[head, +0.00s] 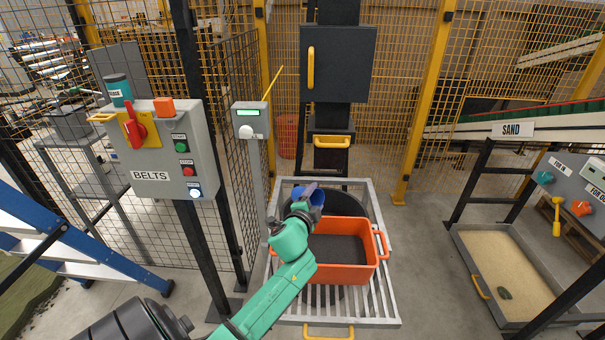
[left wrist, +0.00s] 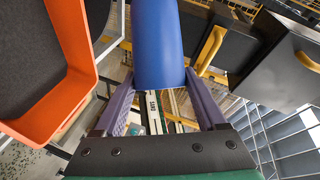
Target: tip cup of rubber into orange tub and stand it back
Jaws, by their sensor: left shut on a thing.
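My left gripper (head: 306,194) is shut on a blue cup (head: 317,195), above the far left corner of the orange tub (head: 340,273). In the left wrist view the blue cup (left wrist: 158,45) sits between the two purple fingers of the left gripper (left wrist: 155,95). The cup's mouth and what is inside it are hidden, and its exact tilt is hard to tell. The orange tub (left wrist: 73,38) is beside the cup in that view, apart from it. Dark grey material covers the tub's floor. My right gripper is not in view.
The tub stands on a grey metal grate (head: 384,310) over a dark round bin. A BELTS control box (head: 160,150) and a slim post with a small panel (head: 250,120) stand left. A sand tray (head: 470,275) lies right. Wire fencing closes the back.

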